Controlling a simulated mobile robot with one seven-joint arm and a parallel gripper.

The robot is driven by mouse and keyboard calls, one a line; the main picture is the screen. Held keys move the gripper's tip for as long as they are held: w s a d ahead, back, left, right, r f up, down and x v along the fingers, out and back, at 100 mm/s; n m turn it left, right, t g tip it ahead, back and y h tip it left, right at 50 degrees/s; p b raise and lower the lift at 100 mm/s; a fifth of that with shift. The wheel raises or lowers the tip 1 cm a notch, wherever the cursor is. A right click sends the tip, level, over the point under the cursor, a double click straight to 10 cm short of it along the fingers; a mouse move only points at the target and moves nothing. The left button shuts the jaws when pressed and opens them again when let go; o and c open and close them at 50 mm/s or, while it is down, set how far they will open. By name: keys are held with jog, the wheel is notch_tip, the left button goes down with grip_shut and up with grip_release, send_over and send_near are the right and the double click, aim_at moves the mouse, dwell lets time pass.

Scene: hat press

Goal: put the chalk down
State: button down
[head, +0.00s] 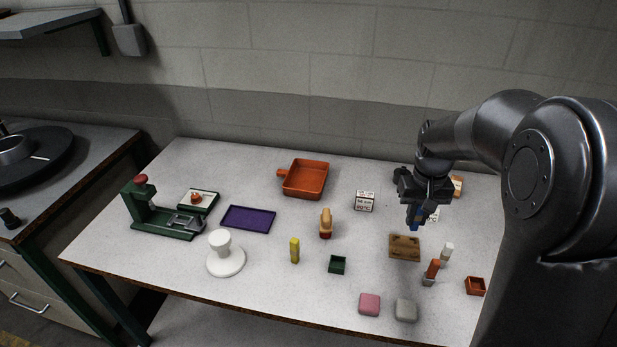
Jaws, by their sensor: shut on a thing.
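My gripper (417,208) is at the right of the table, pointing down. It is shut on a small blue piece (414,218), which looks like the chalk; the fingers hide much of it. The blue piece is held above the table, over or just behind a brown wooden block (404,247) with dark notches in its top. From this view I cannot tell the exact height between them.
Near the block stand a white piece (447,251) and an orange-and-grey piece (432,271). Pink (370,304) and grey (406,311) pads lie at the front edge. A small white box (365,201) stands left of my gripper. Clear table lies between the purple tray (248,219) and orange pan (305,180).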

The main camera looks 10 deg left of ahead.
jog(key=w+a+m, duration=0.1)
jog(key=w+a, duration=0.8)
jog(key=w, duration=0.2)
jog(key=m, duration=0.1)
send_over(306, 183)
jog(key=s+d, duration=0.1)
jog(key=s, duration=0.5)
jog(key=f, duration=0.7)
jog(key=shift+w+d+f, duration=0.1)
jog(key=shift+d+f, duration=0.1)
jog(key=shift+f, duration=2.05)
jog(key=shift+f, duration=0.2)
jog(key=c, duration=1.3)
grip_release()
jog(key=shift+r, duration=0.1)
